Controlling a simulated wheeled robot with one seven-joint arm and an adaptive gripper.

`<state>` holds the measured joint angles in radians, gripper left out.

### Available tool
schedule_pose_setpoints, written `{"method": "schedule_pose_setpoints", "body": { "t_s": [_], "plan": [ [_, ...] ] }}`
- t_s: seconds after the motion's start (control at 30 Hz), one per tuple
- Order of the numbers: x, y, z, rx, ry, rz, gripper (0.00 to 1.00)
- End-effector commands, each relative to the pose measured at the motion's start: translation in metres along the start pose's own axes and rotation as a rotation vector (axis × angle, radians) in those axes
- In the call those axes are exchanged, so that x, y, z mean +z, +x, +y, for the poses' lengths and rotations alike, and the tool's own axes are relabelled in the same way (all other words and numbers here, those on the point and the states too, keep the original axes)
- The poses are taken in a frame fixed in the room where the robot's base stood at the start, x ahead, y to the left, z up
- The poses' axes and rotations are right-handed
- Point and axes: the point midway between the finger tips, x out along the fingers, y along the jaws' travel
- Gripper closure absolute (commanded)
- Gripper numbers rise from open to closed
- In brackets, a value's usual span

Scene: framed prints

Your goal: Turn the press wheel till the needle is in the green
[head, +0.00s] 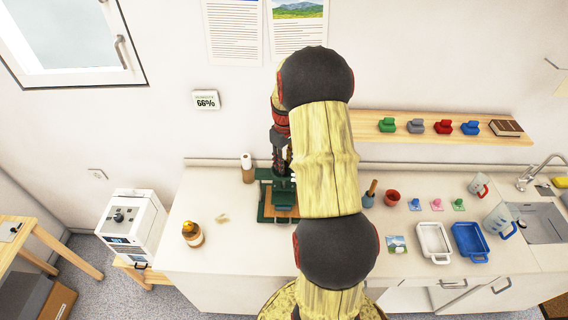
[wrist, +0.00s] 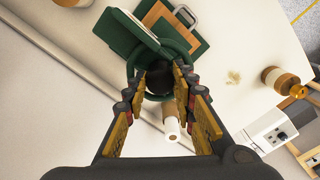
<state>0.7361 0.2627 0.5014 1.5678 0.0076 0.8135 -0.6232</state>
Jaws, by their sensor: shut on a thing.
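The green press (head: 265,203) stands on the counter, partly hidden behind my arm. Its green wheel (wrist: 133,62) shows in the wrist view as a ring around a dark hub (wrist: 158,82). My gripper (head: 281,160) is above the press, pointing down. In the wrist view my gripper's fingers (wrist: 162,78) reach to the wheel on both sides of the dark hub and are shut on the wheel; the exact contact is hard to see. A brown board (wrist: 157,17) lies on the press's green base. I cannot make out the needle or its green zone in either view.
A paper roll (head: 247,168) stands left of the press, and an amber bottle (head: 192,233) farther left. Right of my arm are a red cup (head: 392,197), a white tray (head: 433,242) and a blue tray (head: 469,240). A wooden shelf (head: 500,137) runs along the wall.

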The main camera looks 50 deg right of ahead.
Motion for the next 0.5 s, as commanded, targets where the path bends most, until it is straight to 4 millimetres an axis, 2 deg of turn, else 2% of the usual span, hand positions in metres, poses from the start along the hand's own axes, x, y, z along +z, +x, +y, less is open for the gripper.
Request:
{"method": "schedule_pose_setpoints", "body": {
  "t_s": [0.5],
  "plan": [
    [-0.0003,0.0001,-0.0007,0.0,0.491,0.004,0.99]
  ]
}}
